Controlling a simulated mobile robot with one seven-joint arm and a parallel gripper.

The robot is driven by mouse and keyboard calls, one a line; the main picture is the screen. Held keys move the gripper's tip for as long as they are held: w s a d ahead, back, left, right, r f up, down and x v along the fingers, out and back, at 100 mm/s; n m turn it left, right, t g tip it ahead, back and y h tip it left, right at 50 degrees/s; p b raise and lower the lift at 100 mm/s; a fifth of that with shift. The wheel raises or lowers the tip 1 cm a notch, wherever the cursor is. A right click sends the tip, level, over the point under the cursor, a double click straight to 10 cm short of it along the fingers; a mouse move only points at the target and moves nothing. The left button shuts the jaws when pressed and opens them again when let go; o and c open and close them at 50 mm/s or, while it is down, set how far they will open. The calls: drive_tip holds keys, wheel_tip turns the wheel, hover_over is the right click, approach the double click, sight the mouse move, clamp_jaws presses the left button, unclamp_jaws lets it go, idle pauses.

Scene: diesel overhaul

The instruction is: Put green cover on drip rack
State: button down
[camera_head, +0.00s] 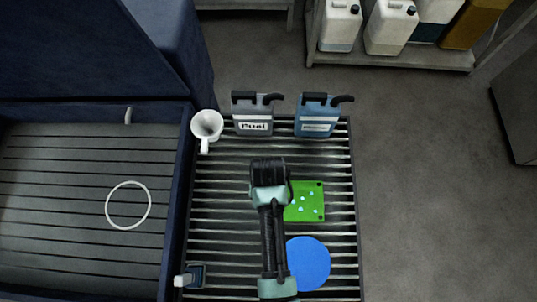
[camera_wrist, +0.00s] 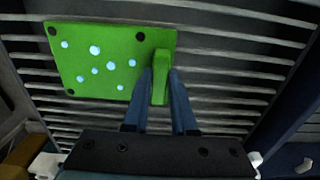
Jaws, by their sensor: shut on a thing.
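The green cover (camera_head: 308,205) is a flat rectangular plate with pale blue spots and dark corner holes. It lies over the slatted drip rack (camera_head: 225,225), right of my arm. Whether it touches the slats or hangs just above them I cannot tell. In the wrist view the cover (camera_wrist: 105,45) has an upright green handle at its right edge. My gripper (camera_wrist: 161,76) is shut on that handle, one finger on each side. In the head view my arm hides the fingers and part of the cover. Slats (camera_wrist: 240,55) show around it in the wrist view.
On the rack stand a white funnel (camera_head: 207,125), a grey fuel can (camera_head: 252,118) and a blue can (camera_head: 317,118) at the back. A blue disc (camera_head: 308,263) lies in front of the cover. A slatted basin with a white ring (camera_head: 107,205) is at left.

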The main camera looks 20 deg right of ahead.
drive_tip(key=c, duration=0.7)
unclamp_jaws()
drive_tip(key=shift+f, duration=0.1)
